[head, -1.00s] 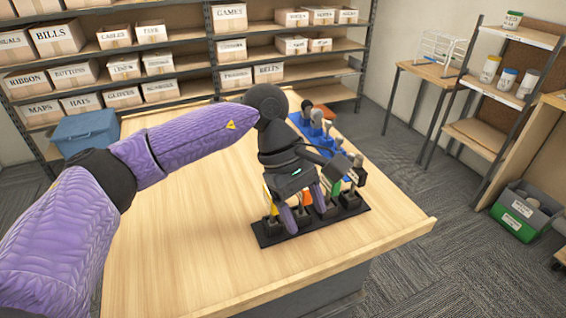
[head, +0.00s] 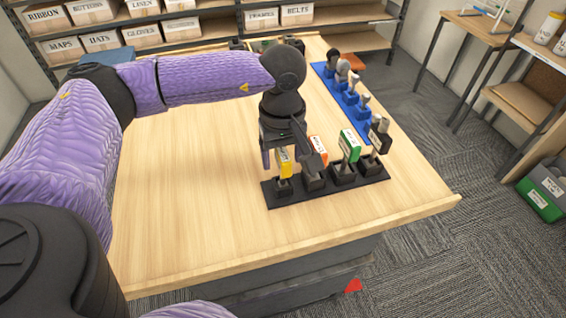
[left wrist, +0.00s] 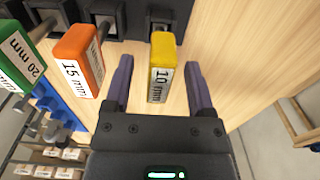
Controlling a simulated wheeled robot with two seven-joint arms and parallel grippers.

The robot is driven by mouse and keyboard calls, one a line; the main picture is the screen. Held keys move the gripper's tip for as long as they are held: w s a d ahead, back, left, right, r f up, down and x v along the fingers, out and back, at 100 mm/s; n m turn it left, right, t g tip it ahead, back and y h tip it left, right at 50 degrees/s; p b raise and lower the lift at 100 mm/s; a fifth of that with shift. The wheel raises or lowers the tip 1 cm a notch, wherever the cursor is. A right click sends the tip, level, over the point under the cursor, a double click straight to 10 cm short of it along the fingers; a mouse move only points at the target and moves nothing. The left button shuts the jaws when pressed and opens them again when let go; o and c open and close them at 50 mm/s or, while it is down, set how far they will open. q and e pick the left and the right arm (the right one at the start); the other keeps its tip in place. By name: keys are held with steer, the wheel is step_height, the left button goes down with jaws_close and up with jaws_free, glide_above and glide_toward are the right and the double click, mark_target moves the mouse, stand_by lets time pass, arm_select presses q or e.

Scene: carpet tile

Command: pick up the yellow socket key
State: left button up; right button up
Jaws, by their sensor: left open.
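The yellow socket key (head: 284,161) stands upright at the left end of a black rack (head: 330,190) near the table's front edge. In the left wrist view the yellow key (left wrist: 162,52) carries a "10 mm" label. My left gripper (head: 274,158) is open, above and just behind the rack. In the left wrist view its two fingers (left wrist: 158,85) lie to either side of the yellow key's handle, with gaps on both sides. An orange key (left wrist: 79,55) labelled "15 mm" is beside the left-hand finger. My right gripper is not in view.
A green key (head: 350,146) and a black key (head: 380,134) stand further right in the rack. A blue rack (head: 332,88) with several grey and black pieces lies behind. The table's left part (head: 180,210) is clear.

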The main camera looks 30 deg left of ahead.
arm_select(q)
jaws_close()
stand_by(1.4)
